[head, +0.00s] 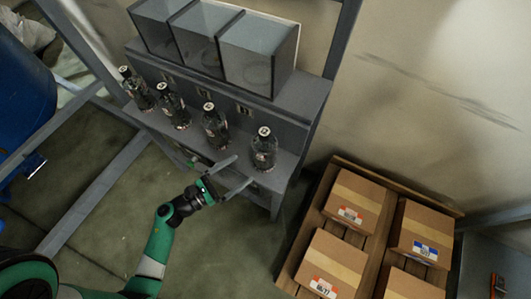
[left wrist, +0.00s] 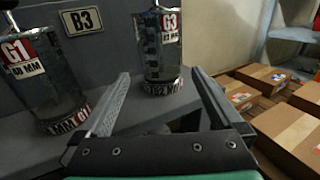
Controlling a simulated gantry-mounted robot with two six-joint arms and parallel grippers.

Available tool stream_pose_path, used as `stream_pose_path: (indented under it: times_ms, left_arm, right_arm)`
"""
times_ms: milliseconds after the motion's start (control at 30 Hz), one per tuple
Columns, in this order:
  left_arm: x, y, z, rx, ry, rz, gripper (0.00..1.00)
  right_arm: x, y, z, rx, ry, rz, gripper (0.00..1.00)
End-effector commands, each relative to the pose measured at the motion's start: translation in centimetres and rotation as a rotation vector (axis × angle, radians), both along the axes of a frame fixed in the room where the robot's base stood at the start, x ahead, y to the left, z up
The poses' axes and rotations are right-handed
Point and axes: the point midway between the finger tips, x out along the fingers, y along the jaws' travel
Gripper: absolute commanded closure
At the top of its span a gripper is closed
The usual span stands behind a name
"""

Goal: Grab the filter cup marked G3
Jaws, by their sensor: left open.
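The G3 filter cup (left wrist: 158,45) is a dark, clear-walled cylinder with a red and white G3 label and a band around its foot. It stands upright in the left wrist view. By position it is the rightmost cup (head: 264,148) on the grey bench in the head view. My left gripper (head: 244,169) is open and empty in front of it. In the left wrist view the two fingers (left wrist: 160,76) point toward the cup, one on each side of its lower part, apparently short of it. My right gripper is not in view.
The G1 cup (left wrist: 40,75) stands close on the left, also seen in the head view (head: 215,128). More cups (head: 172,107) line the grey bench (head: 295,170). Clear bins (head: 258,55) stand behind. Cardboard boxes (head: 350,200) on a pallet lie to the right.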

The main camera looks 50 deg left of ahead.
Motion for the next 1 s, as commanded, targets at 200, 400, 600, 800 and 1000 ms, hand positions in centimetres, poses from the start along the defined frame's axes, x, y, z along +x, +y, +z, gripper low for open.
stream_pose_path:
  times_ms: [200, 400, 600, 800, 1000]
  left_arm:
    - [4.2, -0.5, -0.1, 0.002, -0.004, -0.006, 0.00]
    - [5.3, -0.5, 0.1, -0.002, -0.003, 0.000, 0.00]
    - [7.8, -0.7, 0.0, -0.001, -0.006, -0.004, 0.00]
    - [10.4, -0.9, 0.1, -0.001, -0.004, -0.001, 0.00]
    - [10.5, -0.9, 0.2, -0.002, -0.003, 0.001, 0.00]
  right_arm:
    - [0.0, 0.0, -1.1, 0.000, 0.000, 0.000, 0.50]
    - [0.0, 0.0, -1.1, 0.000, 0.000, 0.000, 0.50]
    - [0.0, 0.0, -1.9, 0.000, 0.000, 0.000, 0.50]
    - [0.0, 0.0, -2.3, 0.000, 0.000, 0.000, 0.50]
    - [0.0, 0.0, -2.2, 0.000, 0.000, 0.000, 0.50]
